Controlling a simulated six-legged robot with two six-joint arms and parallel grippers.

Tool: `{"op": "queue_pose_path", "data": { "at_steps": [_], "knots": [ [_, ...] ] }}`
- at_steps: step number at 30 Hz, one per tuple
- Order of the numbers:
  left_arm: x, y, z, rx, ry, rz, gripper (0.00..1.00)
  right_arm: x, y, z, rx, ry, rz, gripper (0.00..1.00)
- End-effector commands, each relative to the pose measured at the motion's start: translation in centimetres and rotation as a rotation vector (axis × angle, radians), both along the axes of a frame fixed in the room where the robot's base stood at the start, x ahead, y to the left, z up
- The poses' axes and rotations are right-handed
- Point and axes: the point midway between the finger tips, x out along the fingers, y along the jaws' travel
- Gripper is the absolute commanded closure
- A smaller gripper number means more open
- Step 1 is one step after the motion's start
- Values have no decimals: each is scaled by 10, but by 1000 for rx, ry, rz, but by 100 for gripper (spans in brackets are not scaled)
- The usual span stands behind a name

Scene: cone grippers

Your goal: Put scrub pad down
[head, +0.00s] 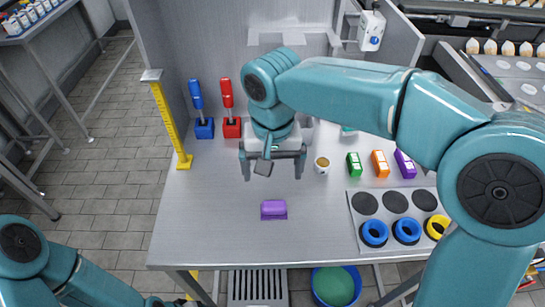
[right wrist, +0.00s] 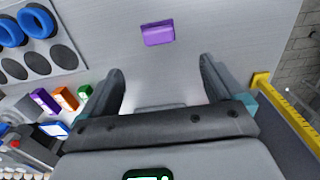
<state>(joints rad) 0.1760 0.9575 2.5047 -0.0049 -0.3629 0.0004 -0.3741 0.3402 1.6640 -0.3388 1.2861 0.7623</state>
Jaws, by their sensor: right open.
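A small purple block-like pad (head: 273,209), which I take for the scrub pad, lies flat on the grey table (head: 200,225) near its front. It also shows in the right wrist view (right wrist: 158,33), beyond the fingertips and apart from them. My right gripper (head: 272,176) is open, with its fingers wide apart, above the table and behind the pad. In the right wrist view, nothing is between the fingers of the right gripper (right wrist: 162,70). My left arm enters at the bottom left; its gripper is not clearly shown.
Green, orange and purple boxes (head: 380,163) stand further right. A panel (head: 383,212) holds blue and yellow rings. Blue and red handled tools (head: 230,108) and a yellow post (head: 168,123) stand left. Table left of the pad is clear.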

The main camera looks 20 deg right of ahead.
Motion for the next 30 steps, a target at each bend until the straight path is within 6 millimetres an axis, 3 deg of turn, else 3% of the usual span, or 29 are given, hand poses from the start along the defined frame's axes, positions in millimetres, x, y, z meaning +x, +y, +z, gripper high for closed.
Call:
{"op": "queue_pose_path", "data": {
  "at_steps": [6,23,30],
  "knots": [
    [0,0,2,0,0,0,31,0,0,24,1,-1,1,5],
    [0,0,4,0,0,0,31,0,0,27,0,0,1,5],
    [0,0,47,0,0,0,31,0,0,71,0,0,0,5]
  ]
}}
